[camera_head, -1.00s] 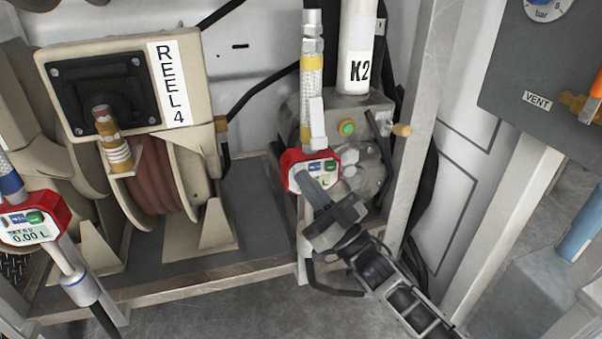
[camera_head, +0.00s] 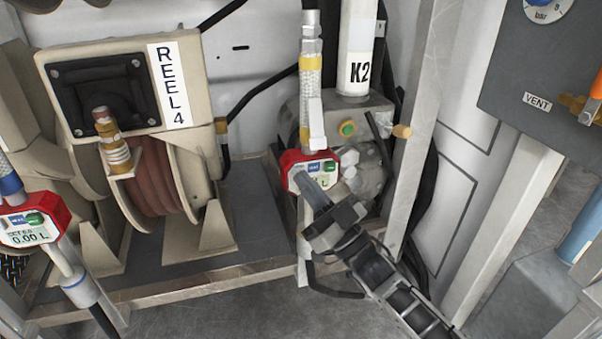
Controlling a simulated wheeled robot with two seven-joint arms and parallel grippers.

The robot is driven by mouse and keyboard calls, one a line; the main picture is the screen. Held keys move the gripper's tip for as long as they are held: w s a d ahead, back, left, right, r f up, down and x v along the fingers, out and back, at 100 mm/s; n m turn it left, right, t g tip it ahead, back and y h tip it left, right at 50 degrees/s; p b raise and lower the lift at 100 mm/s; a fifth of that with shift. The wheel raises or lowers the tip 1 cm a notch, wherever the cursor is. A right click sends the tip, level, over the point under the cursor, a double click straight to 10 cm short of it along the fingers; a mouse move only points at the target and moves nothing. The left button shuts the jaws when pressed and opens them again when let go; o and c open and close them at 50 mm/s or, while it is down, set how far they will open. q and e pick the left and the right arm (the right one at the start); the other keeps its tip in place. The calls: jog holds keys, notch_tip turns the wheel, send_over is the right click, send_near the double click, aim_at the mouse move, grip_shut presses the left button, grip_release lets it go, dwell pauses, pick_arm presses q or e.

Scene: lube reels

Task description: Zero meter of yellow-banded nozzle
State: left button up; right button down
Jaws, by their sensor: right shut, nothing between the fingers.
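The yellow-banded nozzle (camera_head: 311,65) hangs upright in front of the K2 post, with a yellow band near its top. Its red meter (camera_head: 288,159) has a small face with a blue button (camera_head: 314,168) and a green button (camera_head: 330,166). My right gripper (camera_head: 304,183) is shut and empty, its fingertips at the lower left of the meter face, touching or just in front of it. The fingers and wrist hide much of the display, so its reading cannot be read. My left gripper is not in view.
A blue-banded nozzle with a red meter (camera_head: 58,208) reading 0.00 L stands at the left edge. Reel 4 (camera_head: 165,175) is left of the yellow-banded nozzle. A frame post (camera_head: 425,130) and the K2 tube (camera_head: 357,45) stand close on the right.

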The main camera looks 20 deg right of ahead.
jog(key=shift+s+d+p, duration=0.1)
jog(key=shift+s+p, duration=0.4)
jog(key=shift+s, duration=0.45)
jog(key=s+p, duration=0.2)
jog(key=s, duration=0.3)
jog(key=shift+p, duration=0.4)
